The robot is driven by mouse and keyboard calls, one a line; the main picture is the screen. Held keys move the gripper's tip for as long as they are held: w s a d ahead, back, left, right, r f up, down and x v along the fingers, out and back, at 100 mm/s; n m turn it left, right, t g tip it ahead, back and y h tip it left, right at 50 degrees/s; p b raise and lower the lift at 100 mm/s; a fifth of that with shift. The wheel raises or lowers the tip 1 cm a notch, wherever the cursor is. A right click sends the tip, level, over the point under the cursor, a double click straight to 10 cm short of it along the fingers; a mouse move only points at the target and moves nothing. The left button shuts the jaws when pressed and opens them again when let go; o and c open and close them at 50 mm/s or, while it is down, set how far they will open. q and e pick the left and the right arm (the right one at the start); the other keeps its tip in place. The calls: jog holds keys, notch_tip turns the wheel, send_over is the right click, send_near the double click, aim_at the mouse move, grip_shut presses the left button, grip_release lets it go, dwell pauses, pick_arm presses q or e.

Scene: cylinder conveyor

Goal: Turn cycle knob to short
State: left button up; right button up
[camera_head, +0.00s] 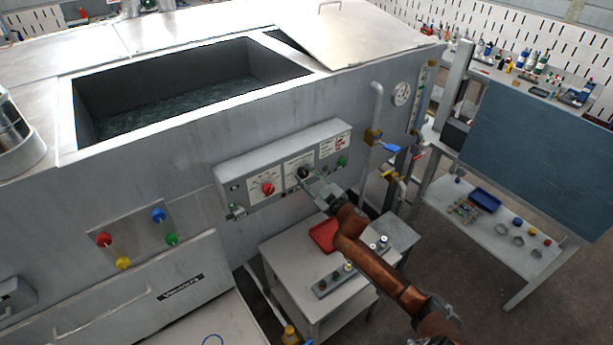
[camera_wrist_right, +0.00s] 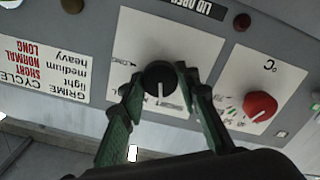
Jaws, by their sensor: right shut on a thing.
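The black cycle knob (camera_wrist_right: 160,78) sits on a white dial plate in the wrist view, with a white pointer line towards the bottom of that picture. The knob (camera_head: 303,172) is small in the head view, on the grey control panel (camera_head: 230,174). My right gripper (camera_wrist_right: 158,95) has its green fingers on both sides of the knob, shut on it. In the head view my right gripper (camera_head: 314,184) reaches the panel from the lower right. The dial marks are partly hidden by the fingers. My left gripper is not in view.
A red temperature knob (camera_wrist_right: 260,106) is beside the black knob. A grime and cycle label (camera_wrist_right: 45,68) reads upside down in the wrist view. A small table (camera_head: 285,247) with a red tray (camera_head: 323,236) stands below. Pipes with a blue-handled valve (camera_head: 388,148) are to the right.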

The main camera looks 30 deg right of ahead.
jog(key=shift+n, duration=1)
jog(key=o, duration=1.2)
jog(key=shift+c, duration=0.2)
jog(key=shift+s, duration=0.1)
jog(key=shift+s, duration=0.25)
jog(key=s, duration=1.1)
jog(key=shift+s+d, duration=0.15)
jog(key=shift+d, duration=0.3)
